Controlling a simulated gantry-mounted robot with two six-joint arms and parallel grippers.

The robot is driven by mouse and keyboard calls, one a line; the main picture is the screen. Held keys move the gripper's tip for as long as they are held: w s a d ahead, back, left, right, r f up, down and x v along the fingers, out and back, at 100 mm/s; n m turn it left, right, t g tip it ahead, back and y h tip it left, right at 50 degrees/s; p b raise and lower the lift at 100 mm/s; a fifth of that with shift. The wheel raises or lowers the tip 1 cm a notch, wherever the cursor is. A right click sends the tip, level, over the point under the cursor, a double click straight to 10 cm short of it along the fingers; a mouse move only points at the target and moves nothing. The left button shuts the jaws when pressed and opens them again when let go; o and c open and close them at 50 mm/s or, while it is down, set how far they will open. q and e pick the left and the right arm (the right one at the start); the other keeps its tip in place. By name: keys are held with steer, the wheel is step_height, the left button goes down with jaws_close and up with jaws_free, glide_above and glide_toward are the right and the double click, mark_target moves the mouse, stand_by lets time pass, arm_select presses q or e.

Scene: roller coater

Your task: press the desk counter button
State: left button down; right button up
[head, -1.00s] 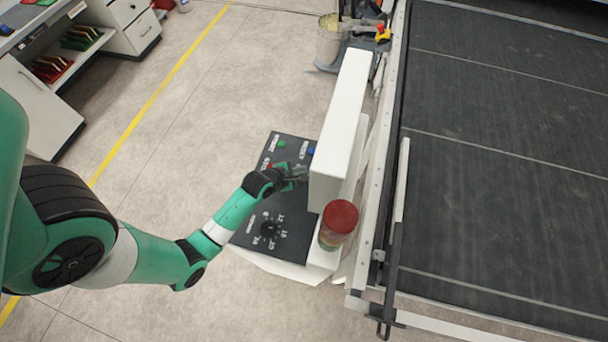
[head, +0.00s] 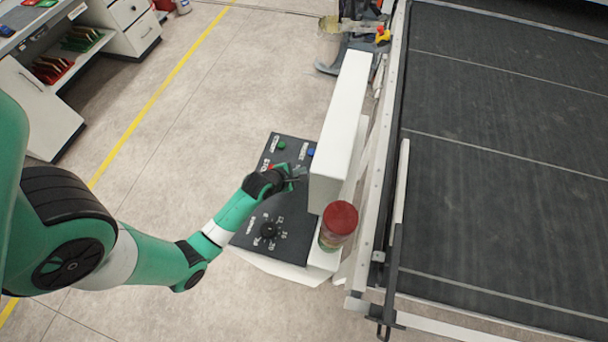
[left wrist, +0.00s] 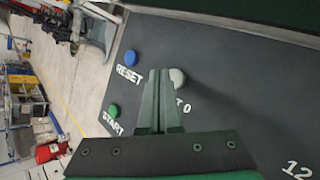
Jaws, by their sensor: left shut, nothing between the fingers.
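A dark control panel (head: 285,238) lies below my left arm. My left gripper (head: 300,174) is over its right part, beside a tall white housing (head: 340,120). In the left wrist view the gripper (left wrist: 160,100) is shut and empty, pointing at the panel. A pale round button (left wrist: 177,75) shows just beyond the fingertips. Its label is partly hidden by the fingers and ends in "T 0". I cannot tell whether the fingers touch it. A blue RESET button (left wrist: 131,57) and a green START button (left wrist: 113,111) sit to the left. My right gripper is not in view.
A black dial (head: 268,230) is on the panel's near part. A wide dark conveyor bed (head: 510,150) fills the right side. The floor to the left is mostly clear.

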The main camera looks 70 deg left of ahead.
arm_select(q)
steer(key=shift+f, duration=0.1)
stand_by(0.7)
steer(key=shift+f, duration=0.3)
steer(key=shift+f+b, duration=0.45)
steer(key=shift+b, duration=0.05)
stand_by(0.5)
stand_by(0.3)
steer(key=shift+r+p, duration=0.85)
steer(key=shift+p, duration=0.1)
step_height(320, 180, up, 5)
steer(key=p, duration=0.5)
steer(key=shift+r, duration=0.1)
